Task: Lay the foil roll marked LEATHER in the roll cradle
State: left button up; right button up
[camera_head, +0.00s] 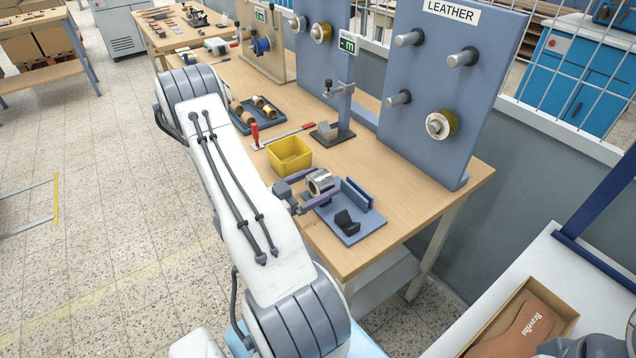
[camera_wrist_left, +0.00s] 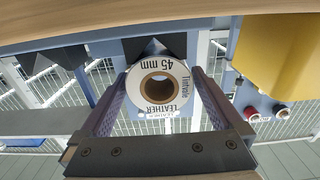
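The foil roll marked LEATHER (camera_head: 320,182) is between the two fingers of my left gripper (camera_head: 307,192). In the left wrist view its white end label (camera_wrist_left: 158,88) reads "LEATHER" and "45 mm" around a brown core, and the fingers (camera_wrist_left: 160,85) press on both sides of it. The roll cradle is a blue-grey plate (camera_head: 368,230) with an upright back wall and a black V-shaped block (camera_head: 346,220). The roll is at the cradle's left end. In the wrist view a dark V block (camera_wrist_left: 153,46) shows behind the roll; whether they touch, I cannot tell. My right gripper is not in view.
A yellow bin (camera_head: 290,155) stands just behind the roll. A post with a green "m" sign (camera_head: 346,95) and a red-handled tool (camera_head: 257,138) are farther back. A blue-grey peg board marked LEATHER (camera_head: 445,100) rises behind the cradle. Bench space right of the cradle is clear.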

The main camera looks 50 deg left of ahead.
pick_arm(q)
jog(key=s+b, duration=0.2)
jog(key=s, duration=0.8)
jog(key=shift+s+a, duration=0.2)
jog(key=shift+a, duration=0.2)
